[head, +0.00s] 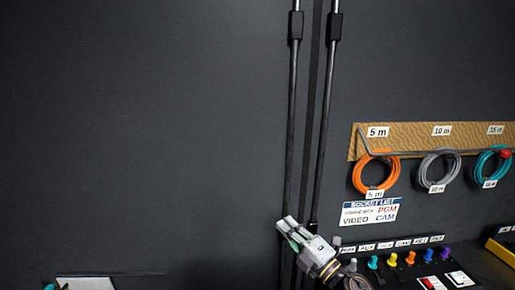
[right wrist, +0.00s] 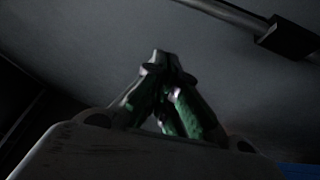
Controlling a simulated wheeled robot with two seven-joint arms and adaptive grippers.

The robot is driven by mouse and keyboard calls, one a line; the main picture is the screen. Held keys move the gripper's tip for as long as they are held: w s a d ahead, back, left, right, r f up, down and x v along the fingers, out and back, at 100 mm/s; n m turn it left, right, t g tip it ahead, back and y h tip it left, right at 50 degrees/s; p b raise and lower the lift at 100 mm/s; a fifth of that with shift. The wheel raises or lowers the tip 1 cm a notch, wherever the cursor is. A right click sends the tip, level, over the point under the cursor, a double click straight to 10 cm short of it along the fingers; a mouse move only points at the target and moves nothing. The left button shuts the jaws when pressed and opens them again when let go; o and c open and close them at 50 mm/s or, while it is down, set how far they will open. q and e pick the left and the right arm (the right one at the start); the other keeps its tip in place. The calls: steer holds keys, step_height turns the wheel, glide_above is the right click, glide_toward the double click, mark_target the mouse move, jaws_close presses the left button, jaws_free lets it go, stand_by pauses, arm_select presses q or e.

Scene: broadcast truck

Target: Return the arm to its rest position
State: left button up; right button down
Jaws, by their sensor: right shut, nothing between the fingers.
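My right gripper (head: 282,226) shows at the lower middle of the head view, raised in front of the dark wall, with its fingers pointing up and to the left. In the right wrist view its fingers (right wrist: 160,62) come together at the tips, with nothing between them. It stands just left of the socket panel (head: 400,258) and in front of the lower ends of two dark vertical poles (head: 325,120). My left gripper cannot be made out; only a small dark and teal piece shows at the bottom left edge of the head view.
An orange cable coil (head: 376,174), a grey coil (head: 438,168) and a teal coil (head: 491,164) hang from a brown board (head: 410,140) at the right. A socket list sign (head: 370,212) is below. A yellow-edged box (head: 502,248) stands far right. The left wall is bare.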

steer(key=s+d+f+m+g+h, duration=0.3)
steer(key=s+d+f+m+h, duration=0.2)
steer(key=d+f+m+h, duration=1.1)
steer(key=s+a+f+m+g+y, duration=0.15)
steer(key=s+f+m+g, duration=0.3)
steer(key=s, duration=0.55)
steer(key=s+a+f+m+g+y, duration=0.1)
steer(key=s+f+m+g+y, duration=0.15)
steer(key=s+f+g, duration=0.6)
steer(key=s+f+t, duration=0.1)
steer(key=s+f, duration=0.1)
steer(key=f, duration=1.3)
steer(key=s+f+t, duration=0.1)
steer(key=s+f, duration=0.1)
steer(key=f, duration=1.3)
arm_select(q)
steer(key=shift+s+d, duration=0.2)
steer(key=shift+d, duration=0.4)
steer(key=shift+s+d, duration=0.2)
steer(key=shift+d, duration=0.35)
arm_select(e)
steer(key=s+d+f, duration=0.2)
steer(key=s+f, duration=0.8)
steer(key=s, duration=0.1)
steer(key=s+d+f+g, duration=0.1)
steer(key=s+d+f, duration=0.1)
steer(key=s+f, duration=0.7)
steer(key=s, duration=0.2)
steer(key=shift+s+d+f, duration=0.3)
steer(key=shift+f, duration=0.05)
